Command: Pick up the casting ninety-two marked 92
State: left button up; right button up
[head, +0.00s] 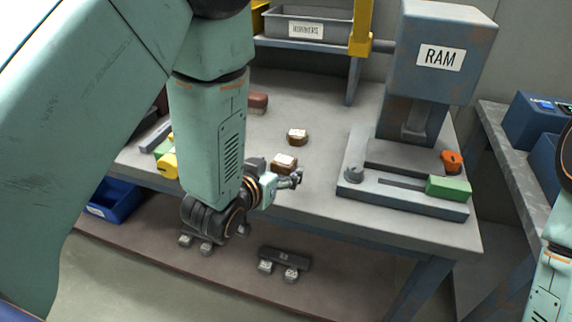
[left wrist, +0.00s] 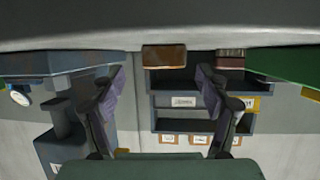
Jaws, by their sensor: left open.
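Two small brown castings with pale top labels sit on the grey workbench (head: 330,115): a nearer casting (head: 284,164) and a farther casting (head: 297,137). Their marks are too small to read, so I cannot tell which is 92. My left gripper (head: 292,181) is just in front of the nearer casting, low at the bench's front edge. In the left wrist view, which looks upside down, my left gripper (left wrist: 160,85) is open and empty. A brown block (left wrist: 164,56) shows beyond and between its fingers. My right gripper is out of view.
A press marked RAM (head: 439,57) stands right of the castings, with a green block (head: 448,187) on its base. A reddish-brown block (head: 258,102) lies farther back. A grey bin (head: 306,28) is on the rear shelf. Dark parts (head: 284,258) lie on the lower shelf.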

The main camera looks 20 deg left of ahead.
aim_at(282, 162)
pick_arm(q)
jog(key=x, duration=0.3)
jog(key=b+x, duration=0.1)
jog(key=x, duration=0.1)
jog(key=shift+w+a+r, duration=0.1)
jog(key=shift+a, duration=0.3)
jog(key=shift+d+r, duration=0.1)
jog(key=shift+d, duration=0.05)
jog(key=c, duration=1.3)
